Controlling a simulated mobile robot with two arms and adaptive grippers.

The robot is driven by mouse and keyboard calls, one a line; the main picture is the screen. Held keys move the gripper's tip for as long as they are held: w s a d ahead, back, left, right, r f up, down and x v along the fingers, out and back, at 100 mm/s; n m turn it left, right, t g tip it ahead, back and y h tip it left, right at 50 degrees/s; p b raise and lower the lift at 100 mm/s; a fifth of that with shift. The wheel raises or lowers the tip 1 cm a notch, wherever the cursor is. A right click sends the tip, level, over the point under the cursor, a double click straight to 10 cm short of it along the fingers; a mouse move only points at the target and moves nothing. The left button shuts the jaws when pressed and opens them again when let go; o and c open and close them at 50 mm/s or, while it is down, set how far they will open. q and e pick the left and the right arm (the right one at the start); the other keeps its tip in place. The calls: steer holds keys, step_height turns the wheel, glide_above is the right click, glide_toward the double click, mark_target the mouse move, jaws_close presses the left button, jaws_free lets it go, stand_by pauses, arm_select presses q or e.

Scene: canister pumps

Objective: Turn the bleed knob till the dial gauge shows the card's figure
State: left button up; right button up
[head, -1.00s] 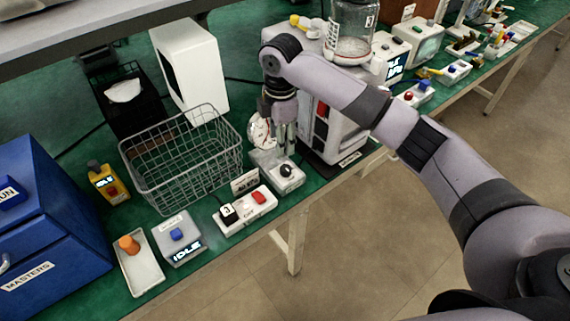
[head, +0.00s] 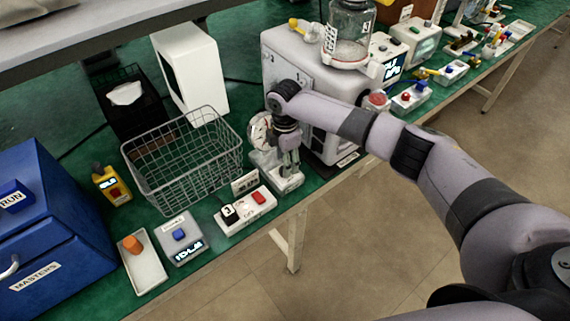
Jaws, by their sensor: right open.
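My right gripper (head: 289,171) points down over the small grey knob box (head: 291,184) at the bench's front edge. It is open, and its fingers hide the black bleed knob. I cannot tell whether they touch it. The round white dial gauge (head: 260,131) stands just behind the box, partly covered by my gripper; its reading is too small to tell. A small card (head: 244,183) stands left of the box, its figure not legible. My left gripper is out of view.
A wire basket (head: 183,170) stands to the left of the gauge. A white switch box (head: 246,209) with a red button lies in front of the card. A large white machine (head: 287,54) with a glass jar (head: 349,35) stands behind my right arm.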

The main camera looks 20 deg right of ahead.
steer(key=shift+f, duration=1.65)
jaws_close()
